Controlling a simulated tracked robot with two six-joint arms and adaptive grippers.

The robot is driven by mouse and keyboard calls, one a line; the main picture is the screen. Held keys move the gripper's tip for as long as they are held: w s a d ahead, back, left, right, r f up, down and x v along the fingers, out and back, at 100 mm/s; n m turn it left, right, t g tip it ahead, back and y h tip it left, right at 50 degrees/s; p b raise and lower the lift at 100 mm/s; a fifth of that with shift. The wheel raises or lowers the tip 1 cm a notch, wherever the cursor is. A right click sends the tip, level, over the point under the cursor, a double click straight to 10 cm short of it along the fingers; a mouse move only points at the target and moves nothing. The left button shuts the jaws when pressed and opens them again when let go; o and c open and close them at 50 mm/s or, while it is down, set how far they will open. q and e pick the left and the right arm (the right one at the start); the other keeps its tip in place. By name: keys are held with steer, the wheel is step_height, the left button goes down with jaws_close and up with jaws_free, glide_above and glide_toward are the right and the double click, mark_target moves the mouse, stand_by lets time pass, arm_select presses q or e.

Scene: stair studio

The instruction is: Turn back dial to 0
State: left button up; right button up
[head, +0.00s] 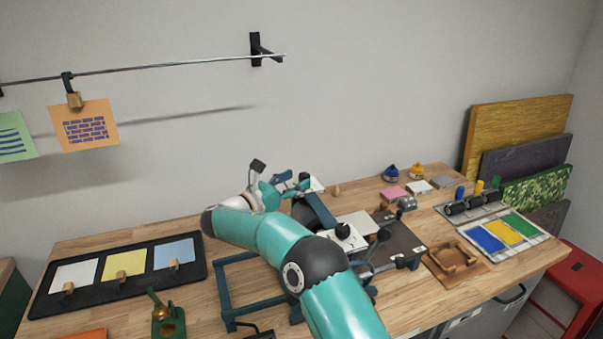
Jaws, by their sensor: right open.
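A black round dial (343,230) sits on a white plate (362,222) of the dark bench device near the middle of the table. A second white plate (317,184) shows farther back, partly behind my right gripper. Any dial on it is hidden or too small to tell. My right gripper (297,183) is open, with its teal fingers pointing right, at or just in front of that back plate. I cannot tell whether it touches anything. The dial's markings are too small to read. My left gripper is not in view.
My right arm covers part of the device and its teal frame (222,290). A black tray (135,272) with coloured sheets lies at left, near a green stamp tool (167,318). A paint tray (505,237), a wooden holder (458,257) and leaning boards (518,125) are at right.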

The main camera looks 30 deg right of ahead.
mark_target(302, 178)
steer(key=shift+w+d+p, duration=0.2)
steer(key=shift+d, duration=0.7)
steer(key=shift+w+d+p, duration=0.15)
steer(key=shift+d, duration=0.75)
jaws_close()
steer(key=n+t+y+b, duration=0.1)
steer(key=t+b, duration=0.1)
steer(key=n+t+b, duration=0.2)
steer(key=t+b, duration=0.1)
steer(key=shift+s+y+b, duration=0.1)
steer(key=shift+y+b, duration=0.25)
steer(key=shift+y, duration=0.05)
steer(key=shift+r+n+t+y+b, duration=0.1)
steer(key=shift+n+t+y+b, duration=0.25)
steer(key=shift+n+t, duration=0.3)
steer(key=shift+r, duration=0.1)
